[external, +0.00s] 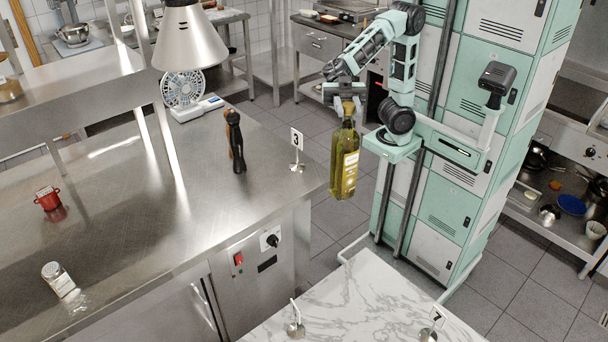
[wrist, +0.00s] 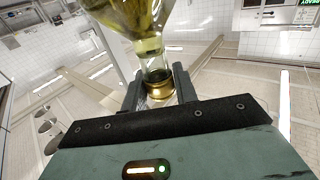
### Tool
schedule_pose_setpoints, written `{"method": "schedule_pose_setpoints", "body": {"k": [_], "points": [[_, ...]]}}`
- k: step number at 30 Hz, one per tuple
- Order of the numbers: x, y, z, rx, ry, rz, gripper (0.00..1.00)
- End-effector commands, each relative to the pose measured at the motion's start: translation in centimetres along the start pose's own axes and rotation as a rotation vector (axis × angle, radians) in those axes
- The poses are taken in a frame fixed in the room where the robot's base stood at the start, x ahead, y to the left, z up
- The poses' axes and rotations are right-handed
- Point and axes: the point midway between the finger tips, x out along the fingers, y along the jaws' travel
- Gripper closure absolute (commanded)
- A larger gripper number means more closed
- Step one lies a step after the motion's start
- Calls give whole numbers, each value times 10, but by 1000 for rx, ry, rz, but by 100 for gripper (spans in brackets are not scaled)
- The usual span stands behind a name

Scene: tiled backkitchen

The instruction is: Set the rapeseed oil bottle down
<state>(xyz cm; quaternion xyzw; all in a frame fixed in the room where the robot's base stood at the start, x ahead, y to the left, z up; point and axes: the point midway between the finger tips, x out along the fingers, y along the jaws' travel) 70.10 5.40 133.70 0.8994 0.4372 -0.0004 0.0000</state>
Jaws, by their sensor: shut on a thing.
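The rapeseed oil bottle (external: 344,163) is tall, with yellow-green oil and a pale label. It hangs upright in the air in the external view, over the floor gap between the steel counter and my body. My gripper (external: 346,100) is shut on its neck from above. In the wrist view the bottle (wrist: 137,18) shows its neck and gold cap between the two fingers of my gripper (wrist: 159,88). The bottle's lower part is out of the wrist view.
The steel counter (external: 120,215) at left holds a pepper mill (external: 235,140), a number 3 stand (external: 297,150), a fan (external: 183,90), a red pot (external: 48,198) and a shaker (external: 58,279). A heat lamp (external: 188,38) hangs above it. A marble table (external: 370,305) with number stands is in front.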

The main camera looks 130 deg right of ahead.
Motion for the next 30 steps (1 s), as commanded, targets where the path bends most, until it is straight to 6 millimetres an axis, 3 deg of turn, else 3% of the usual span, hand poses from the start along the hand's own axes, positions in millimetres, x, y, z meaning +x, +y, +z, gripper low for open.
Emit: {"method": "schedule_pose_setpoints", "body": {"k": [3,12,24,30], "points": [[20,-43,5,-6,5,-105,100],[42,-122,5,-4,4,-289,100],[49,-196,7,-3,5,-443,100],[49,-221,8,-3,4,-495,100]]}}
